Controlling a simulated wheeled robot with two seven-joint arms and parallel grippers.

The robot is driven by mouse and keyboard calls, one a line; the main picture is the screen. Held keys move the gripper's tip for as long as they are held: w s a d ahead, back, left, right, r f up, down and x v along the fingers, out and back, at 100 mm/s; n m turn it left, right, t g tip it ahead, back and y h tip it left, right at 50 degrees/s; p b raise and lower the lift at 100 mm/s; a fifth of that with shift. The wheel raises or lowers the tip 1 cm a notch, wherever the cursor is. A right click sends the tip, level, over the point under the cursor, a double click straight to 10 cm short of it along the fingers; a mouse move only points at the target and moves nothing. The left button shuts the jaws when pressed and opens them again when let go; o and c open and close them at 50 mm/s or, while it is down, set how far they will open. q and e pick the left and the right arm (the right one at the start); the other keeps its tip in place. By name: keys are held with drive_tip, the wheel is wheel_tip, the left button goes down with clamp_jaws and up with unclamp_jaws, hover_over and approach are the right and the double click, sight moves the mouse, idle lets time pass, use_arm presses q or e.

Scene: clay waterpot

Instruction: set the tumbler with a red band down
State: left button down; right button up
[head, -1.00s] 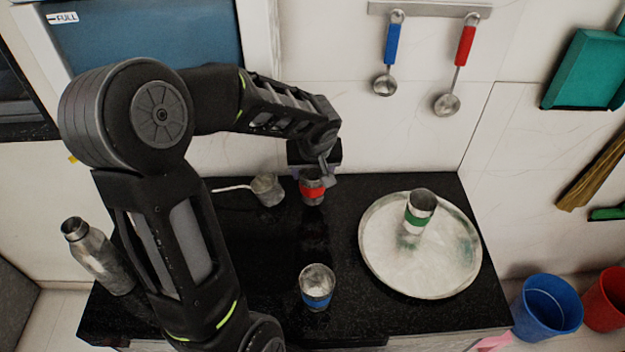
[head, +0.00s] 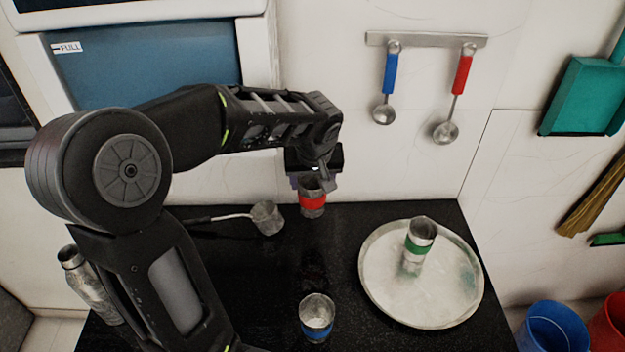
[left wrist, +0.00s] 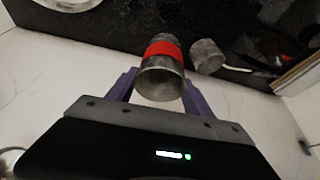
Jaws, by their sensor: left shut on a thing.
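The tumbler with a red band (head: 312,203) is a grey metal cup, upright near the back edge of the counter. My left gripper (head: 314,183) is shut on it near its rim, from the wall side. The tumbler appears held a little above the counter; the gap under its base is hard to see. In the left wrist view the tumbler (left wrist: 163,50) sits between the purple fingers, its open mouth towards the camera. My right gripper is not in view.
On the black counter (head: 265,270) are a small grey long-handled cup (head: 267,217) just left, a blue-banded tumbler (head: 316,318) in front, and a round tray (head: 375,285) at right bearing a green-banded tumbler (head: 420,238). A metal bottle (head: 88,280) stands at far left.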

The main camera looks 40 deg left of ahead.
use_arm(q)
drive_tip(key=w+d+r+m+h, duration=0.1)
drive_tip(key=w+d+m, duration=0.1)
drive_tip(key=d, duration=0.4)
drive_tip(key=w+d+r+m+t+h, duration=0.1)
drive_tip(key=w+d+m, duration=0.2)
drive_tip(key=d, duration=0.3)
drive_tip(key=w+d+r+m+h, duration=0.1)
drive_tip(key=w+d+m, duration=0.2)
drive_tip(key=d, duration=0.4)
drive_tip(key=shift+w+m, duration=0.2)
drive_tip(key=shift+m, duration=0.1)
drive_tip(key=shift+d, duration=0.1)
